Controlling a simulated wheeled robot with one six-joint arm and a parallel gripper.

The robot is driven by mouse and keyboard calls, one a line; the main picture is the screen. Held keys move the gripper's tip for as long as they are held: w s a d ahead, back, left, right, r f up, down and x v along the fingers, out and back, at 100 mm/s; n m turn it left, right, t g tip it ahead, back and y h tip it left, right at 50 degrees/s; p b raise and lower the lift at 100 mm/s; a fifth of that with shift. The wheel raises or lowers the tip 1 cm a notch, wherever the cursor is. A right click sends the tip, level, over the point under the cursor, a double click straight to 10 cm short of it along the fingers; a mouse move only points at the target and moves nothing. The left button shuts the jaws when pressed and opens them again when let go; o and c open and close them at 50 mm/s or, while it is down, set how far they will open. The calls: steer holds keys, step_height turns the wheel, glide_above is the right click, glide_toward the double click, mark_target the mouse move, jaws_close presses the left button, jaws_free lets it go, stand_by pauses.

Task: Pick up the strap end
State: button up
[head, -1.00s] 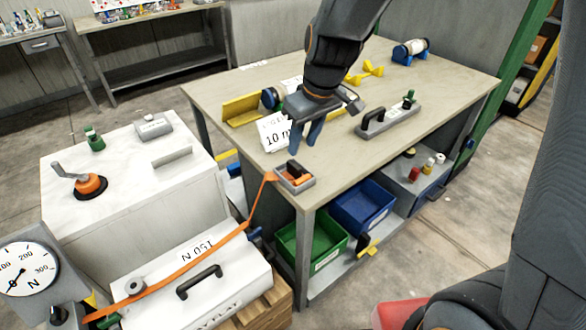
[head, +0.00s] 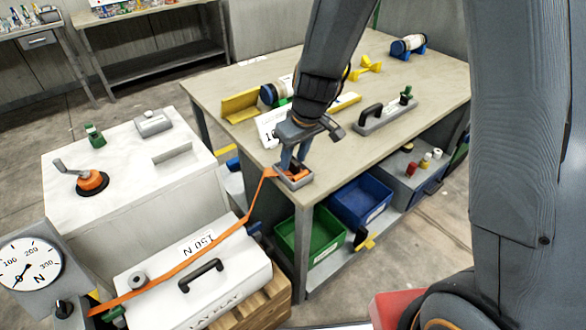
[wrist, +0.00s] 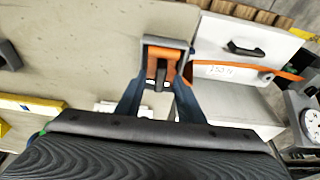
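The orange strap (head: 205,257) runs from beside the dial gauge, over the white case, up to the near corner of the workbench. Its end (head: 297,173) lies in a small grey holder (head: 281,181) there. In the wrist view the orange strap end (wrist: 171,69) shows with a dark part in its middle, inside the grey holder (wrist: 166,42). My gripper (head: 292,162) points down just above the holder. In the wrist view my gripper (wrist: 161,80) is open, its two blue fingers apart on either side of the strap end. I cannot tell whether they touch it.
The workbench (head: 400,135) also bears a grey block with a black handle (head: 385,117), a yellow angle piece (head: 240,106) and a white card (head: 268,130). Green (head: 311,238) and blue (head: 361,204) bins sit below. The white case (head: 190,279) stands left of the bench.

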steer(key=shift+c, duration=0.2)
jaws_close()
